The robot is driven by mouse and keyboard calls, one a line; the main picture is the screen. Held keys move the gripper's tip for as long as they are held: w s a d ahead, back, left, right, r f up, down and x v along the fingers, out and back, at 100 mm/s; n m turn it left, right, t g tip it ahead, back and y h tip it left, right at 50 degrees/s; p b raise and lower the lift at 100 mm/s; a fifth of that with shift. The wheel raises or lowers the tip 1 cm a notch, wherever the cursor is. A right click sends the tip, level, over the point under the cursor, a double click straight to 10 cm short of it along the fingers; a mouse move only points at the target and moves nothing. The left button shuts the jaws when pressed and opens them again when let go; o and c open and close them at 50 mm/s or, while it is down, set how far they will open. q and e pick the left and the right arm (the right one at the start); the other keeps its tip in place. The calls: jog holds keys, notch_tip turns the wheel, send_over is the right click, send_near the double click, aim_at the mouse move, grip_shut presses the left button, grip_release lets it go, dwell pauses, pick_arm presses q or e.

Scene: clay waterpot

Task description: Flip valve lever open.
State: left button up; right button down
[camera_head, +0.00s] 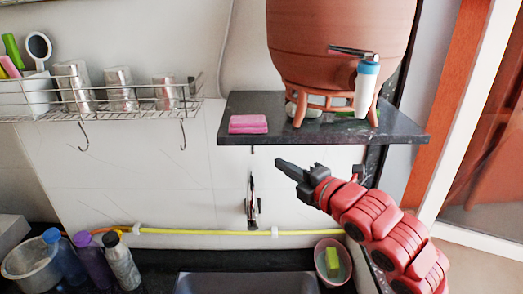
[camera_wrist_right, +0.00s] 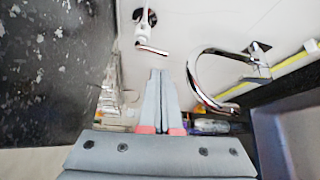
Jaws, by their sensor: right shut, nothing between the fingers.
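In the wrist view a white and chrome wall fitting (camera_wrist_right: 143,22) with a short lever-like bar (camera_wrist_right: 152,50) stands out from the wall, ahead of my right gripper. A curved chrome faucet (camera_wrist_right: 212,85) is to its right; in the head view the faucet (camera_head: 252,208) is on the wall below the shelf. I cannot clearly separate the fitting from the faucet in the head view. My right gripper (camera_head: 279,163) is shut and empty, right of and above the faucet, below the shelf. Its fingers (camera_wrist_right: 160,75) are together and apart from the fitting. My left gripper is not in view.
A wire rack (camera_head: 130,107) is at left. A yellow hose (camera_head: 200,232) crosses the wall above the sink (camera_head: 245,285).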

aim_at(253, 152)
jog(key=p+x, duration=0.1)
jog(key=x, duration=0.8)
jog(key=shift+w, duration=0.1)
jog(key=f+m+b, duration=0.1)
jog(key=b, duration=0.1)
jog(key=shift+a+t+b, duration=0.15)
jog(key=shift+t+b, duration=0.15)
jog(key=shift+b, duration=0.35)
jog(key=shift+r, duration=0.3)
jog(key=shift+r+p, duration=0.1)
jog(key=shift+p, duration=0.2)
